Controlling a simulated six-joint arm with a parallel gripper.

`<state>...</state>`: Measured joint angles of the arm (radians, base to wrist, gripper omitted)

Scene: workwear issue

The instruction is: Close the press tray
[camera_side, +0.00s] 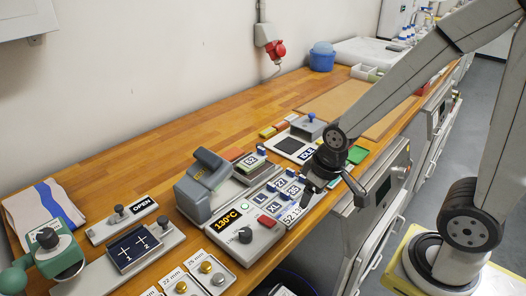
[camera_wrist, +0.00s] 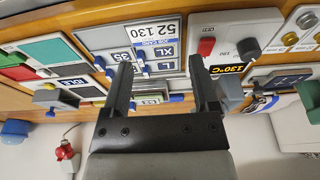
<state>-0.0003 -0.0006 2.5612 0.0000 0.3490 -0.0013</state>
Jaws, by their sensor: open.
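In the side view a dark plate (camera_side: 134,247) marked with two white crosses, 1 and 2, lies on a long grey base; it appears to be the press tray. A dark round knob (camera_side: 163,222) stands at the base's right end. An OPEN sign (camera_side: 144,207) sits on a small grey bar behind. The grey press (camera_side: 205,186) stands to the right of the plate. My gripper (camera_side: 331,192) is open and empty, well right of the plate, above the size-key panel. In the wrist view my gripper (camera_wrist: 160,72) shows two spread fingers with nothing between them.
A control box (camera_side: 245,235) reading 130°C, with a red button and knob, stands between press and front edge. A size-key panel (camera_wrist: 130,55) lies below my gripper. A green clamp-like device (camera_side: 52,250) stands at far left. Bare bench (camera_side: 140,160) lies behind.

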